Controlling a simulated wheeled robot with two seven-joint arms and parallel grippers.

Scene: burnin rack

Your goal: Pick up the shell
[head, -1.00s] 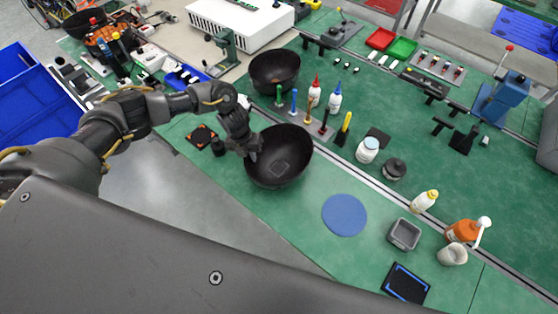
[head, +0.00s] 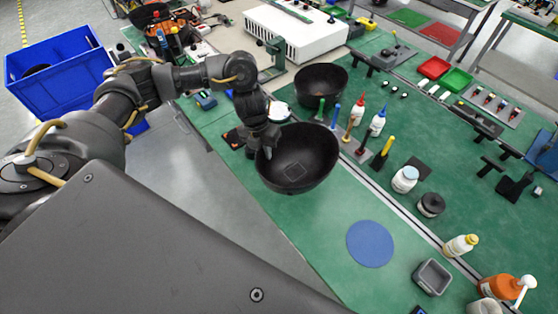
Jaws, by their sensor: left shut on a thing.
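The shell (head: 297,170) is a wide black bowl with a small square mark on its inner bottom. It is in the middle of the head view and appears raised over the green bench. My left gripper (head: 268,150) is shut on the left rim of this shell; the fingertips are partly hidden against its dark wall. A second, similar black bowl (head: 321,90) stands farther back on the bench. My right gripper is not in view.
A blue disc (head: 370,244) lies on the bench at front, with clear green surface to its left. Bottles and upright tools, including a yellow-handled one (head: 384,150), stand right of the shell. A blue crate (head: 62,72) is at far left.

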